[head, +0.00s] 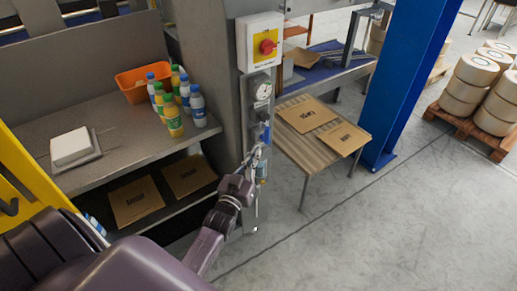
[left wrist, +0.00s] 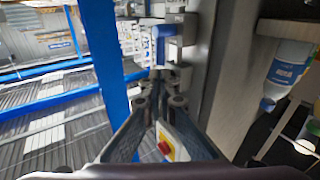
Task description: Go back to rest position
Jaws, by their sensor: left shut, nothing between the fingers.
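My left gripper (head: 258,155) is shut and empty in the head view. It is at the grey machine post, just below a blue fitting (head: 258,132) on the post's front. I cannot tell whether its tips touch the post. In the left wrist view its fingers (left wrist: 158,78) come together ahead of the camera with nothing held between them. My right gripper is in neither view.
A switch box with a red knob (head: 267,46) sits on the post above a gauge (head: 262,88). Left, a grey shelf (head: 128,152) holds several bottles (head: 173,115) and an orange bin (head: 132,84). A slatted table (head: 297,134) bears flat cartons. Floor (head: 310,235) at front right is clear.

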